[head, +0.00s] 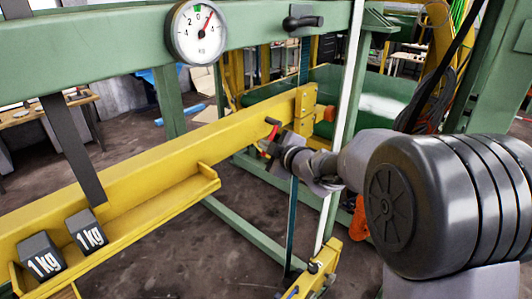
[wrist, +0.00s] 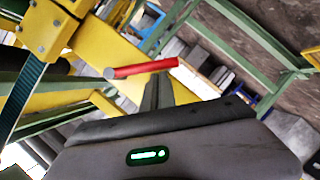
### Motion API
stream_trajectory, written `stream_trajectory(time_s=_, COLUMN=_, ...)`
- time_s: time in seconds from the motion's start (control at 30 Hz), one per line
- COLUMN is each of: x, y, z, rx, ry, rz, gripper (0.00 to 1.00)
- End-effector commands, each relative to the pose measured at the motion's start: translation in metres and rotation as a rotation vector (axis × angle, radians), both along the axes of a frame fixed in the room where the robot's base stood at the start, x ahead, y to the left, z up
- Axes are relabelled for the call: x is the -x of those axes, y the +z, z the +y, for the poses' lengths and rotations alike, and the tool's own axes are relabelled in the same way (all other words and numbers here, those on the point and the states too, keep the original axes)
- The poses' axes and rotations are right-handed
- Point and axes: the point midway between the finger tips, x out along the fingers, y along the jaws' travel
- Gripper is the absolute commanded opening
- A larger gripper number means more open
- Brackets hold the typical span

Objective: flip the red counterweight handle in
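The red counterweight handle (wrist: 146,69) is a short red bar with a grey end, lying nearly level across the wrist view. In the head view it is a small red piece (head: 271,133) against the yellow beam, partly hidden by my gripper. My gripper (wrist: 159,80) shows two narrow dark fingers close together, with no clear gap and nothing seen between them. Their tips reach the lower edge of the handle in the picture; I cannot tell if they touch it. In the head view my gripper (head: 268,152) is just below the handle, at the beam's right part.
The yellow beam (head: 140,150) carries a shelf with two 1 kg weights (head: 86,232) (head: 42,258). A dial scale (head: 198,32) hangs on the green frame (head: 95,45) above. A white upright (head: 340,120) stands close to my arm. Another yellow piece (head: 318,272) is below.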

Motion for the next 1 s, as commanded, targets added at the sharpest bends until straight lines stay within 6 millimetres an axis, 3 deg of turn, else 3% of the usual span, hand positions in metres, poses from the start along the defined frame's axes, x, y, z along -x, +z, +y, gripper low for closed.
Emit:
stream_trajectory(time_s=0.03, x=-0.001, y=-0.011, z=-0.001, rx=0.011, ry=-0.001, rz=-0.016, gripper=0.00)
stream_trajectory(time_s=0.33, x=-0.009, y=-0.034, z=-0.007, rx=0.153, ry=-0.002, rz=-0.199, gripper=0.00)
stream_trajectory(time_s=0.5, x=-0.016, y=-0.035, z=-0.013, rx=0.234, ry=-0.002, rz=-0.299, gripper=0.00)
stream_trajectory(time_s=1.0, x=-0.031, y=-0.039, z=-0.025, rx=0.230, ry=-0.002, rz=-0.293, gripper=0.00)
